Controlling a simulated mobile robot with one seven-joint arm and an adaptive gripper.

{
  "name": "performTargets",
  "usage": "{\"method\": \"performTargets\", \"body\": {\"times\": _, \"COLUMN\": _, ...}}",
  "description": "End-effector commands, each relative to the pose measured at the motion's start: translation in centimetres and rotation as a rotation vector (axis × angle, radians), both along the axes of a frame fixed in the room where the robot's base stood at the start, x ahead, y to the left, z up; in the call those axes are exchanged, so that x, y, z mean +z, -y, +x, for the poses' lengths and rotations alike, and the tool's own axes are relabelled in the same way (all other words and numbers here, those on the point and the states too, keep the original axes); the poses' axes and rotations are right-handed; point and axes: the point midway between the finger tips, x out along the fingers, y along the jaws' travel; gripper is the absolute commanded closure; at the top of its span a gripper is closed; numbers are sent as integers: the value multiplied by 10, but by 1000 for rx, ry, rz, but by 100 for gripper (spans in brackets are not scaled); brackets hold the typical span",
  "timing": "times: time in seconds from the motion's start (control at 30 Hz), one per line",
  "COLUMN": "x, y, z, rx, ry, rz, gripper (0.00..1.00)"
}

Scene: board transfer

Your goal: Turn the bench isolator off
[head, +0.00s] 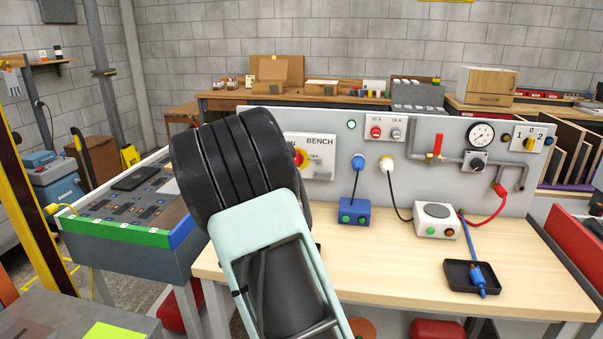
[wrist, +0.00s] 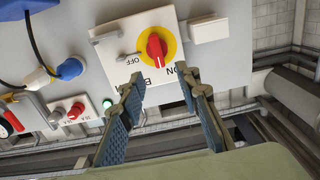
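The bench isolator is a white plate (head: 320,166) on the grey back panel, marked BENCH. My arm covers its left part in the head view. Its red knob (wrist: 156,47) sits on a yellow disc (wrist: 172,44), with ON and OFF printed beside it. In the wrist view the knob's long axis runs roughly up and down the picture, its lower end towards the BENCH and ON lettering rather than OFF. My gripper (wrist: 160,84) is open and empty. Its fingertips are spread just below the knob in the wrist view, with no visible contact. My fingers are hidden in the head view.
A green lamp (head: 351,124), a switch plate (head: 386,128) and blue and white plugs sit on the panel to the right. A blue button box (head: 354,211) and a white button box (head: 437,220) stand on the wooden bench (head: 380,265). A black tray (head: 470,275) lies at the right.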

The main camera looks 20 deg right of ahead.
Motion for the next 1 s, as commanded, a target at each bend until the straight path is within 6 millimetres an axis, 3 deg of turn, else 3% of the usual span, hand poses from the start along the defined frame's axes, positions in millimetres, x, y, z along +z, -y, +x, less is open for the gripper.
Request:
{"method": "performTargets", "body": {"times": 0.27, "x": -5, "y": 10, "z": 15, "rx": -17, "ry": 25, "rz": 5, "gripper": 70}}
{"method": "performTargets", "body": {"times": 0.7, "x": -4, "y": 50, "z": 74, "rx": -15, "ry": 24, "rz": 5, "gripper": 70}}
{"method": "performTargets", "body": {"times": 1.0, "x": -5, "y": 60, "z": 90, "rx": -14, "ry": 22, "rz": 6, "gripper": 70}}
